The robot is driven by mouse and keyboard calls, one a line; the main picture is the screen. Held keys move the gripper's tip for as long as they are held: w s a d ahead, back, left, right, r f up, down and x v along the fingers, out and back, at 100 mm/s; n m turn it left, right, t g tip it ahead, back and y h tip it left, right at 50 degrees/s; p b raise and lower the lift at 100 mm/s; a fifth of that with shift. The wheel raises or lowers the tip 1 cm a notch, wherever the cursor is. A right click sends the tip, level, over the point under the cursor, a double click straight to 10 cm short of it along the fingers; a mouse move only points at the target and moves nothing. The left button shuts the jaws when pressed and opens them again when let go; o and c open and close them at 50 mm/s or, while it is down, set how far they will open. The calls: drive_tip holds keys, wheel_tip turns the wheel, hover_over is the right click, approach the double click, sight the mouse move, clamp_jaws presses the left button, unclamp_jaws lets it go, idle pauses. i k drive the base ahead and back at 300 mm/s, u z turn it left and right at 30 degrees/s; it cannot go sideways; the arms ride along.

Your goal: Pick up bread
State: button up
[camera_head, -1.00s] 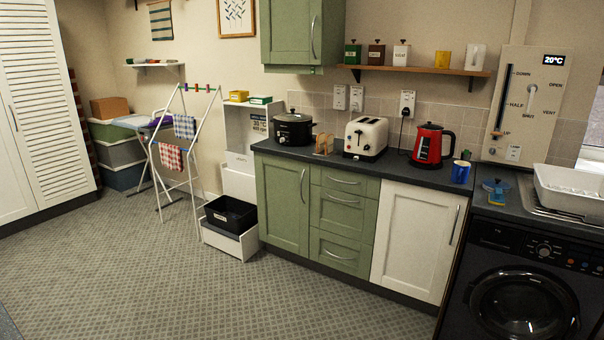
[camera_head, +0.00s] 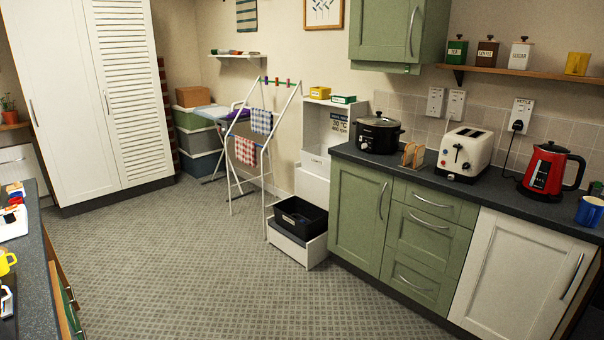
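Small tan-brown upright slices (camera_head: 413,155), which look like bread or toast standing in a rack, are on the dark counter. They stand between the black slow cooker (camera_head: 379,134) and the cream toaster (camera_head: 466,153). They are too small to tell whether they are bread or the rack itself. The tops of the toaster slots look dark, and I see no bread in them. My gripper is not in view.
A red kettle (camera_head: 547,171) and blue mug (camera_head: 590,211) stand right of the toaster. A drying rack (camera_head: 294,95) and black bin (camera_head: 300,216) stand left of the green cabinets. Another counter (camera_head: 36,262) edges the left side. The carpet between is clear.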

sight(409, 149)
drive_tip(key=u, duration=0.5)
drive_tip(key=i, duration=2.5)
drive_tip(key=z, duration=0.55)
drive_tip(key=i, duration=1.05)
drive_tip(key=z, duration=0.45)
